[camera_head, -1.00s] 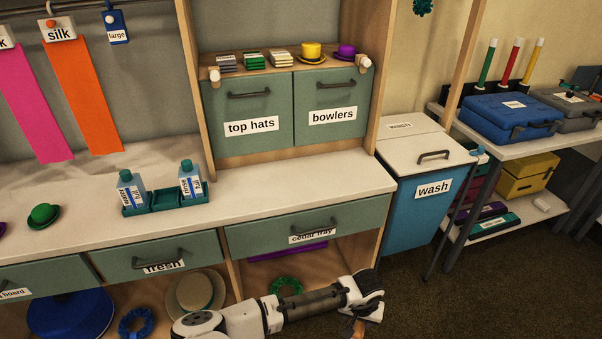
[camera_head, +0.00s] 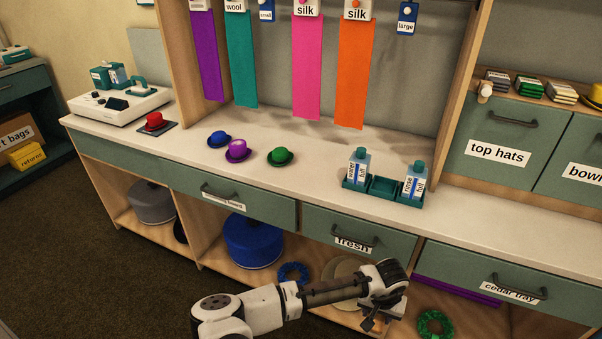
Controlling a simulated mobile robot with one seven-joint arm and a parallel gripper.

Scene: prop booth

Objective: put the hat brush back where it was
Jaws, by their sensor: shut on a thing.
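My gripper (camera_head: 380,314) is low in front of the counter, below the drawer labelled "fresh". It is shut on a small brown thing (camera_head: 374,325), which I take to be the hat brush. Most of it is hidden by the gripper, so its shape and bristles cannot be made out. No other brush can be made out.
The white counter (camera_head: 330,148) holds blue, purple and green small hats, a red hat on a dark pad, and a teal bottle caddy (camera_head: 383,188). Drawers labelled "fresh" (camera_head: 358,231) and "cedar tray" (camera_head: 510,287) run below. Hats and wreaths sit on the lower shelf.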

